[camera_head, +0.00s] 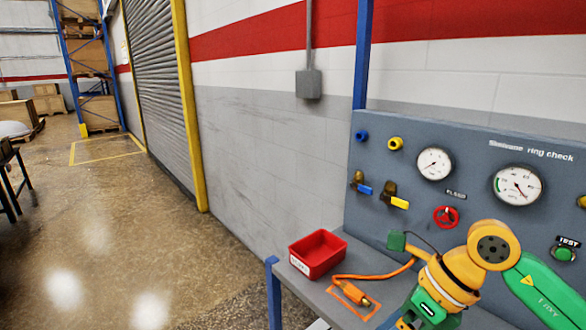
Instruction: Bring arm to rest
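An arm with green and orange links (492,248) comes in from the right, in front of the grey panel. I take it to be my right arm. It bends down at an orange joint to a lower orange and green part (440,293), which the bottom edge cuts off. No fingertips of it show, so its gripper is out of view. My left arm and gripper are not in view.
A grey bench carries a red bin (318,254) and an orange plug (355,294) with an orange cable. The grey panel (400,160) behind has gauges, valves and a red knob (446,217). Open floor lies left.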

